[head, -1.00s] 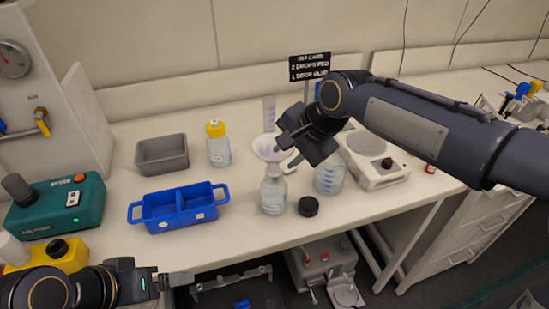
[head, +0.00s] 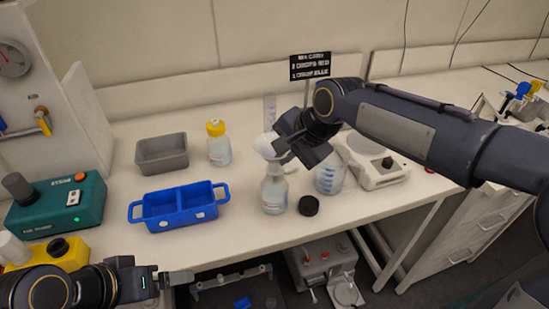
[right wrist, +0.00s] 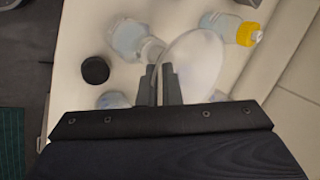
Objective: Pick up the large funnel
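The large funnel (head: 268,146) is white and translucent. In the head view it is tilted, just above the mouth of a clear bottle (head: 274,195). My right gripper (head: 284,146) is at its right side and hides part of it. In the right wrist view the funnel (right wrist: 196,64) lies against the fingers (right wrist: 166,82), which look closed on its edge with only a narrow gap between them. The bottle (right wrist: 128,38) stands beside the fingers there. Whether the funnel's stem touches the bottle is hidden. My left gripper (head: 178,278) is low at the left, away from the funnel; its opening is unclear.
A black cap (head: 309,206) lies right of the bottle, with a beaker (head: 328,178) and a white stirrer (head: 375,160) behind. A blue divided tray (head: 180,208), a grey bin (head: 162,153) and a yellow-capped bottle (head: 218,148) stand at left.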

